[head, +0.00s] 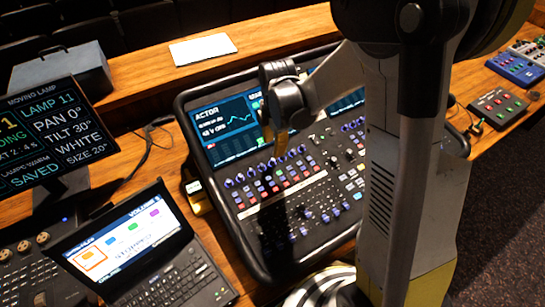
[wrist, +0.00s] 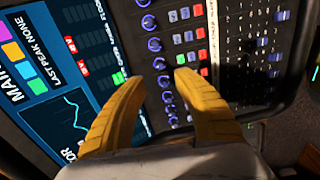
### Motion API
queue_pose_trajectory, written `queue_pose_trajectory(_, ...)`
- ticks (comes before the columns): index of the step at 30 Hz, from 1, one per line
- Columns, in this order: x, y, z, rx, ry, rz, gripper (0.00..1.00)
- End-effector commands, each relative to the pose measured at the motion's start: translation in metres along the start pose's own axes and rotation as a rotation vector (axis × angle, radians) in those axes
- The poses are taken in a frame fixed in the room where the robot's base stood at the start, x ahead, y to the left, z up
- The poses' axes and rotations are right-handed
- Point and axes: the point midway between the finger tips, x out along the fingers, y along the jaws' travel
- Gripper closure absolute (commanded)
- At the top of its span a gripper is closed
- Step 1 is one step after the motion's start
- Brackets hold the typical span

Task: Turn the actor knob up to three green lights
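The mixing console (head: 262,262) fills the middle of the head view. Its left screen (head: 226,125) reads ACTOR above a line graph; the screen also shows in the wrist view (wrist: 45,85), turned sideways. A row of blue-ringed knobs (wrist: 154,45) runs beside the screen. I cannot tell which one is the actor knob, as no knob label is readable. A green patch (wrist: 118,78) shows at the screen's edge near my left finger. My gripper (wrist: 160,78) has its yellow fingers apart, with several knobs visible between and beyond them. Contact cannot be told. In the head view, my arm partly hides it.
A laptop (head: 188,280) and a MOVING LAMP monitor (head: 50,135) stand left of the console. White paper (head: 203,48) lies on the ledge behind. Small pedal-like boxes (head: 497,108) sit at right.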

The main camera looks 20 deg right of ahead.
Motion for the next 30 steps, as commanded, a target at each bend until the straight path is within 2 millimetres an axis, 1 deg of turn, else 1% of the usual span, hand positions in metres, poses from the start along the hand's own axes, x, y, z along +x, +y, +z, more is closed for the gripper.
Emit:
queue_pose_trajectory(1,0.014,0.000,0.000,0.000,0.000,0.000,0.64)
queue_pose_trajectory(6,0.048,0.000,0.000,0.001,0.000,0.000,0.64)
queue_pose_trajectory(9,0.064,0.000,0.000,0.002,0.000,0.000,0.64)
queue_pose_trajectory(12,0.075,0.000,0.000,0.002,0.000,0.000,0.64)
queue_pose_trajectory(16,0.082,0.000,0.000,0.002,0.000,0.000,0.64)
queue_pose_trajectory(24,0.083,0.000,0.000,0.003,0.000,0.000,0.64)
queue_pose_trajectory(25,0.082,0.000,0.000,0.003,0.000,0.000,0.71)
queue_pose_trajectory(26,0.082,0.000,0.000,0.003,0.000,0.000,0.80)
queue_pose_trajectory(27,0.082,0.000,0.000,0.003,0.000,0.000,0.92)
queue_pose_trajectory(28,0.082,0.000,0.000,0.003,0.000,0.000,1.00)
queue_pose_trajectory(30,0.082,0.000,0.000,0.003,0.000,0.000,1.00)
